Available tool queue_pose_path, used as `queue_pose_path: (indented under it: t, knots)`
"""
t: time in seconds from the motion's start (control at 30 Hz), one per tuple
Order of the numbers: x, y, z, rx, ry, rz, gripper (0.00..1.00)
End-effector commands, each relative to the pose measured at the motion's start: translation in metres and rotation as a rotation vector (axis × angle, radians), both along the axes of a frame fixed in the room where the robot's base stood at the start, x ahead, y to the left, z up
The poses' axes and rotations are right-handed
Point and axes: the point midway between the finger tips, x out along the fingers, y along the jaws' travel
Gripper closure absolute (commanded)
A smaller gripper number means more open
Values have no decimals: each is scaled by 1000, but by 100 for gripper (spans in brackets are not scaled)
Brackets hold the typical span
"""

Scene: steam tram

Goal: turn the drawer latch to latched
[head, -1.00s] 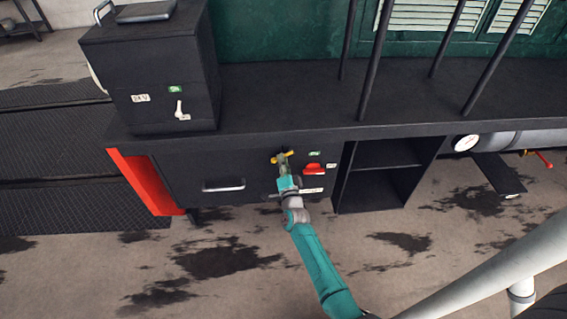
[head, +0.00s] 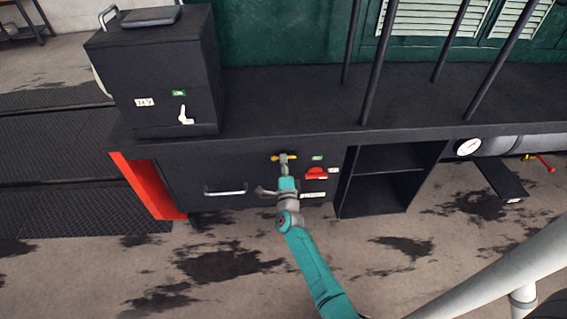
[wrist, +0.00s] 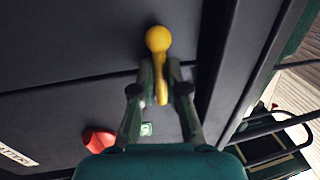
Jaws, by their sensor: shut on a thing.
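A yellow latch handle (head: 275,157) sits on the dark front panel, above and right of the drawer's silver pull (head: 225,190). It lies about level in the head view. In the wrist view the yellow handle (wrist: 158,40) has a round knob end and a narrower shank running down between the fingers. My gripper (head: 284,167) is at the handle, and in the wrist view my gripper (wrist: 161,75) is shut on its shank. The fingers hide part of the shank. The drawer front (head: 190,170) looks flush with the panel.
A red knob (head: 316,173) and a small green label (head: 317,158) are right of the latch. A black box with a white lever (head: 185,115) stands on the ledge above left. An open shelf (head: 385,185) is to the right. Bare floor lies in front.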

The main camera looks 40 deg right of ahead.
Motion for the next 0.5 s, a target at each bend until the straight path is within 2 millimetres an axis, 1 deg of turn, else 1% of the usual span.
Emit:
queue_pose_path:
  t: [0.33, 0.37, 0.4, 0.43, 0.5]
  knots:
    - [-1, 0, 0, 4, -2, -1, 100]
    - [-1, 0, 0, 4, -2, -1, 79]
    - [-1, 0, 0, 4, -2, -1, 69]
    - [-1, 0, 0, 3, -2, -1, 61]
    - [0, 0, 0, 3, -2, 0, 61]
